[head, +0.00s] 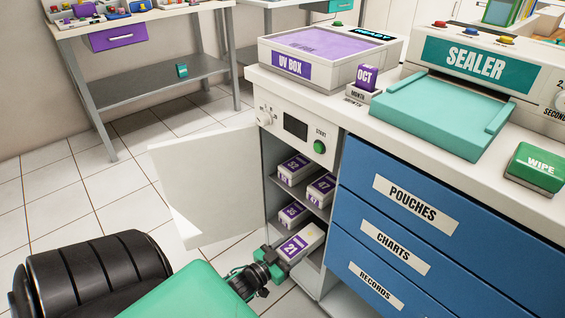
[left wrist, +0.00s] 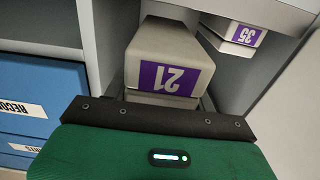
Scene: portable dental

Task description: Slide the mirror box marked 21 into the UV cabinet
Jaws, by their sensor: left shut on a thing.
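The mirror box marked 21 (head: 301,242) is a pale box with a purple label, at the lower shelf opening of the UV cabinet (head: 297,140). It also shows in the left wrist view (left wrist: 165,58), with its label facing my gripper. My left gripper (head: 270,262) is shut on the near end of this box; its fingers are largely hidden in the wrist view. The far part of the box lies inside the cabinet. The white cabinet door (head: 205,180) stands open to the left. My right gripper is not in view.
Box 35 (head: 293,213) sits beside box 21 on the lower shelf; boxes 53 (head: 295,168) and 47 (head: 321,188) sit on the shelf above. Blue drawers (head: 410,215) stand close on the right. Open tiled floor lies to the left.

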